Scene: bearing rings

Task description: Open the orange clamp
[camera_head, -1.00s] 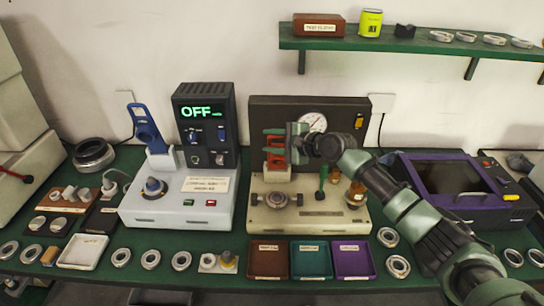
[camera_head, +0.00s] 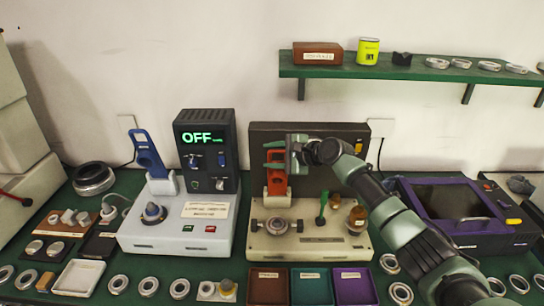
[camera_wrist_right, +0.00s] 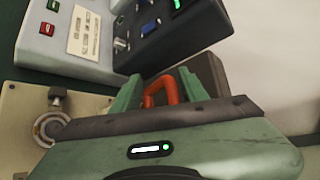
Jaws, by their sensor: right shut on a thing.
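The orange clamp (camera_head: 277,183) stands upright at the back of the beige fixture (camera_head: 335,243) in the head view. Its upper part is hidden by my right gripper (camera_head: 276,157). That gripper is shut on the clamp's handle. In the right wrist view the orange handle loop (camera_wrist_right: 163,91) sits between the two green fingers of my right gripper (camera_wrist_right: 165,88). A metal ring seat (camera_head: 278,227) with side knobs is at the front of the fixture, below the clamp. My left gripper is not in view.
A white device (camera_head: 185,228) with a blue clamp (camera_head: 147,152) and a display reading OFF stands to the left. Brown, teal and purple trays (camera_head: 352,287) lie in front. A purple-framed machine (camera_head: 450,212) is at the right. A shelf (camera_head: 420,72) hangs above.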

